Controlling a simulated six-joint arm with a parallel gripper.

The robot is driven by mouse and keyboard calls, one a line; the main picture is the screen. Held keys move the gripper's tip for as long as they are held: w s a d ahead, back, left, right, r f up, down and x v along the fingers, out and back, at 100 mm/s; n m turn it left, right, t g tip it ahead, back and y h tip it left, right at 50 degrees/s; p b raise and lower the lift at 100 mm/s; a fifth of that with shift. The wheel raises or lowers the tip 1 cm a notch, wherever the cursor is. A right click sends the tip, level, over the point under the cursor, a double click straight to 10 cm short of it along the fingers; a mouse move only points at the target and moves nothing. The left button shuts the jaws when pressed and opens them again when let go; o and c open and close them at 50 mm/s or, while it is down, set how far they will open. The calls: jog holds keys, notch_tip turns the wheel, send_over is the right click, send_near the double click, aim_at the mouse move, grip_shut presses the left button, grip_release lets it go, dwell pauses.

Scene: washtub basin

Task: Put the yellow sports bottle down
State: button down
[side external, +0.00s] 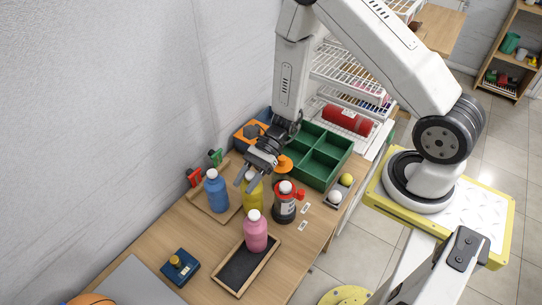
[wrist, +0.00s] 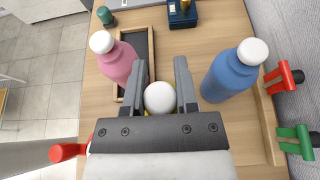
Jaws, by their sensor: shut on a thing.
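The yellow sports bottle (side external: 253,200) is upright under my gripper (side external: 258,168) in the side view, partly covered by the fingers. In the wrist view its white cap (wrist: 160,98) sits between my two fingers (wrist: 162,90), with a little yellow showing below it. My gripper is shut on the bottle near its top. I cannot tell whether its base touches the table. The blue bottle (side external: 216,192) stands to its left, the pink bottle (side external: 255,232) in front, and a dark bottle with a red part (side external: 285,204) to its right.
The pink bottle stands on a black wood-framed tray (side external: 232,277). The blue bottle is at a wooden tray (side external: 206,211) near red (side external: 193,177) and green (side external: 215,157) clamps. A green compartment box (side external: 335,148) is behind. A blue box (side external: 180,267) lies front left.

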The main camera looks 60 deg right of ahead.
jog(key=shift+r, duration=3.8)
